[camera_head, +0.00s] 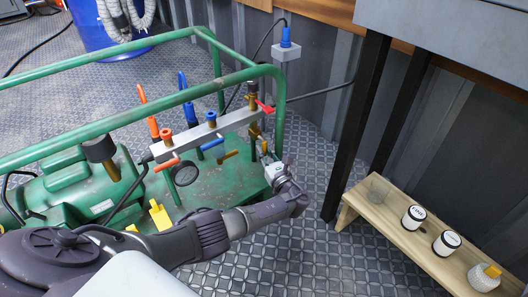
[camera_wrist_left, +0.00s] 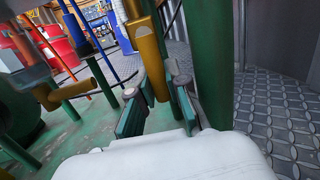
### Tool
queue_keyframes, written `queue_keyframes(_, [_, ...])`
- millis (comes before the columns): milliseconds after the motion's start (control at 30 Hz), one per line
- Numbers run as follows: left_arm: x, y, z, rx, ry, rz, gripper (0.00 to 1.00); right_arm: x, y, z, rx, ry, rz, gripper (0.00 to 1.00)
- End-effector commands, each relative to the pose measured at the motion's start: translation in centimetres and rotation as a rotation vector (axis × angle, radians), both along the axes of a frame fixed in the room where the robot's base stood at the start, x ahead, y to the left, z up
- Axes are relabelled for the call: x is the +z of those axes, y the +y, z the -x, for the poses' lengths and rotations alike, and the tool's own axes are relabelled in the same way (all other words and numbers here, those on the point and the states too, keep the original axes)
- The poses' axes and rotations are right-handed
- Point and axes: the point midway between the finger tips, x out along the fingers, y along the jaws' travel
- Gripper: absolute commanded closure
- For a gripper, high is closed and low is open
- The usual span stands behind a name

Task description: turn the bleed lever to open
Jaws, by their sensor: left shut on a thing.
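A grey manifold bar (camera_head: 205,135) with coloured levers and valves runs across the green frame. My left gripper (camera_head: 266,160) is at its right end, beside a green post. In the left wrist view, a yellow lever (camera_wrist_left: 152,62) hangs down between the two fingers of my left gripper (camera_wrist_left: 157,105), which are closed on its lower end. I take this to be the bleed lever; its tip is partly hidden between the fingers. Another yellow handle (camera_wrist_left: 78,85) sits apart to the left. It also shows in the head view (camera_head: 229,155). My right gripper is not in view.
The green tube frame (camera_head: 130,122) surrounds the machine, and one post (camera_wrist_left: 210,60) stands close right of my gripper. A wooden bench (camera_head: 405,237) with several small containers is at the right, beneath a grey table (camera_head: 450,35). Patterned floor (camera_head: 300,235) lies clear between.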

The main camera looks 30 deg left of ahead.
Motion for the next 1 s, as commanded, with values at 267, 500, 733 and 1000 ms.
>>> queue_keyframes(267, [0.0, -0.2, 0.0, -0.004, 0.001, 0.002, 0.59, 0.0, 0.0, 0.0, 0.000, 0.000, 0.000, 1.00])
queue_keyframes(500, [0.1, -0.3, -0.1, -0.006, -0.001, 0.002, 0.59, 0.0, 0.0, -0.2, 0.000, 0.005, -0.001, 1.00])
queue_keyframes(733, [-0.3, -2.5, 1.3, -0.011, -0.001, 0.004, 0.59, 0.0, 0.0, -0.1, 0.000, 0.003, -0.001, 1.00])
queue_keyframes(1000, [-0.8, -5.6, 3.7, -0.005, 0.001, 0.002, 0.59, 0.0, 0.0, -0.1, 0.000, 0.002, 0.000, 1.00])
